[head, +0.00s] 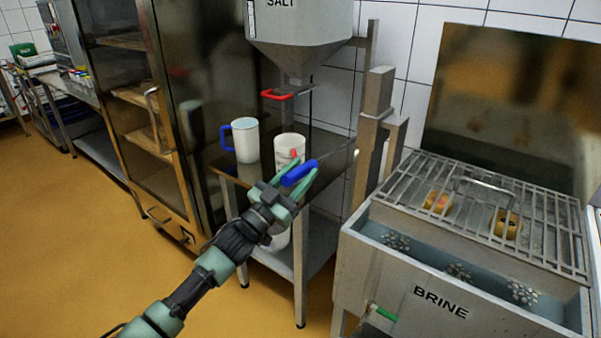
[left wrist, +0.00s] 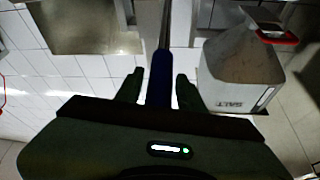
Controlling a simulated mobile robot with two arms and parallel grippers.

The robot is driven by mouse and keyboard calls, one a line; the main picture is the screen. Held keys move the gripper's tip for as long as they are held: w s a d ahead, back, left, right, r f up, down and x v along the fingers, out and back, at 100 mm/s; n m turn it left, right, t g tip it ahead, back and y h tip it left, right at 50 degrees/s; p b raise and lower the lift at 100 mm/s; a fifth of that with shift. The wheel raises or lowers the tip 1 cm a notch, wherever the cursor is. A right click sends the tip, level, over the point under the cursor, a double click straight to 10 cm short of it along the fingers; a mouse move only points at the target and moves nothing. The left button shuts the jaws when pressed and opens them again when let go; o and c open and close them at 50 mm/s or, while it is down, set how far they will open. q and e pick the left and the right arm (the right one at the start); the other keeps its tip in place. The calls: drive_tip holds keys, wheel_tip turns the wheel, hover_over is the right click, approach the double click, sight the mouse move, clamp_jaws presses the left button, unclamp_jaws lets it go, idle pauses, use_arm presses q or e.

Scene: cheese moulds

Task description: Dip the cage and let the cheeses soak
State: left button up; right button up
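The brine tank (head: 440,302) stands at right, with the metal cage (head: 533,208) level across its top. Two yellowish cheeses (head: 437,202) (head: 507,224) show under the bars, and the blue-grey brine is seen in front. A lever with a blue grip (head: 301,172) runs out left from the post beside the tank. My left gripper (head: 293,179) is at this grip, one finger on either side. In the left wrist view the blue grip (left wrist: 159,90) lies between the fingers; whether they press on it is unclear. My right gripper is not in view.
A steel table (head: 330,170) holds two white mugs (head: 246,141) (head: 289,148) left of the tank, below the salt hopper (head: 300,25). A tall glass-door cabinet (head: 150,110) stands further left. The yellow floor (head: 90,220) in front is clear.

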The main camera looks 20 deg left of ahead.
use_arm(q)
clamp_jaws()
idle(1.2)
